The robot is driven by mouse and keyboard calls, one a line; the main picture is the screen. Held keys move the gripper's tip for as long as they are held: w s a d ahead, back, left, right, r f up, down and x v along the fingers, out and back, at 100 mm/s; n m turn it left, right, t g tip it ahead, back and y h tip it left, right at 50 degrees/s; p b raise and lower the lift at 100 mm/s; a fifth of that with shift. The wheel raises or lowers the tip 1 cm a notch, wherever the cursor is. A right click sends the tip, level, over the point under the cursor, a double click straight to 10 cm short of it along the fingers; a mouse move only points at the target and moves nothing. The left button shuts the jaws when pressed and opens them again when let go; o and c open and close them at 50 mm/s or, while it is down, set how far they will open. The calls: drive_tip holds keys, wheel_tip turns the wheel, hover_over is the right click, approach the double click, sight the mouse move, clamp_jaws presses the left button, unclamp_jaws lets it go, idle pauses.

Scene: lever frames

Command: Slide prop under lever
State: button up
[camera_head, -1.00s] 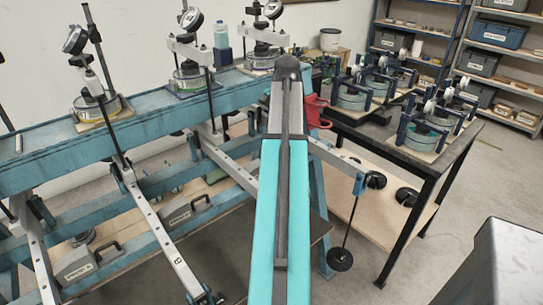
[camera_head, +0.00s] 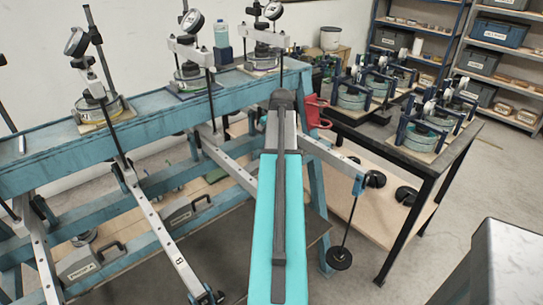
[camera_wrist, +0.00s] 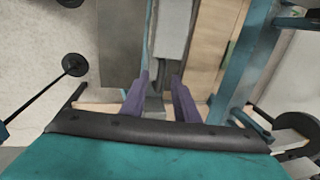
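Several pale metal levers with rows of holes reach forward from the blue bench frame. In the head view my turquoise arm hides the gripper. I cannot pick out the prop with certainty in either view.
The blue bench (camera_head: 50,160) carries several dial-gauge devices. A hanger with black weights (camera_head: 339,258) hangs from the right lever's end. A dark table (camera_head: 425,160) with more devices stands at right, with shelves behind. Grey cases (camera_head: 90,262) sit low on the frame.

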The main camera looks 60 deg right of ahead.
drive_tip(key=shift+f, duration=0.25)
clamp_jaws()
drive_tip(key=shift+a, duration=0.1)
